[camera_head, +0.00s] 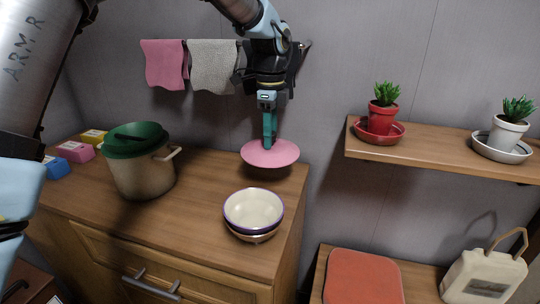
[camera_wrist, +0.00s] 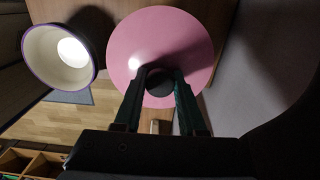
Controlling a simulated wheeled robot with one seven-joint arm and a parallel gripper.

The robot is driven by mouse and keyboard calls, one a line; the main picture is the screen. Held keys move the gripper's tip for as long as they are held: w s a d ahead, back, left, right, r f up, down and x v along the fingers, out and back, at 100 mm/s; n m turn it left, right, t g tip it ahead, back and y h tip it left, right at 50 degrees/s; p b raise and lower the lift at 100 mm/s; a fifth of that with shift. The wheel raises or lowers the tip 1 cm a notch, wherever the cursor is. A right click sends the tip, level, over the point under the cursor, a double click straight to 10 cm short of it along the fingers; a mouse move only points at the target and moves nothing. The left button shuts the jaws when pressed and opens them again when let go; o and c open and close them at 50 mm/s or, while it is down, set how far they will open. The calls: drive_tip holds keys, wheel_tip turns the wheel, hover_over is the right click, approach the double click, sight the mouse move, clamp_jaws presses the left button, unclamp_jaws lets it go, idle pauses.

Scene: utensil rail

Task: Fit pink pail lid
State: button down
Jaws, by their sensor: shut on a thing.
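My gripper (camera_head: 268,143) is shut on the dark knob of the pink lid (camera_head: 283,154), a flat round disc held roughly level near the right end of the wooden counter. In the wrist view, the two green fingers (camera_wrist: 160,84) close around the black knob (camera_wrist: 159,83) at the middle of the pink lid (camera_wrist: 190,40). I cannot tell the gap between the lid and the counter. I see no pink pail; anything directly beneath the lid is hidden.
Cream bowls with a purple rim (camera_head: 253,209) stand stacked in front of the lid; one shows in the wrist view (camera_wrist: 38,73). A pot (camera_head: 143,176) with a green lid stands left. A shelf (camera_head: 440,150) with potted plants is at right. Cloths (camera_head: 165,65) hang behind.

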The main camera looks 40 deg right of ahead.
drive_tip(key=shift+r, duration=0.8)
drive_tip(key=s+a+b, duration=0.2)
drive_tip(key=s+a, duration=0.3)
drive_tip(key=a, duration=0.3)
drive_tip(key=s+a+b, duration=0.2)
drive_tip(key=s+a, duration=0.3)
drive_tip(key=a, duration=0.3)
drive_tip(key=shift+s+a+f, duration=0.15)
drive_tip(key=shift+s+a, duration=0.1)
drive_tip(key=c, duration=1)
unclamp_jaws()
clamp_jaws()
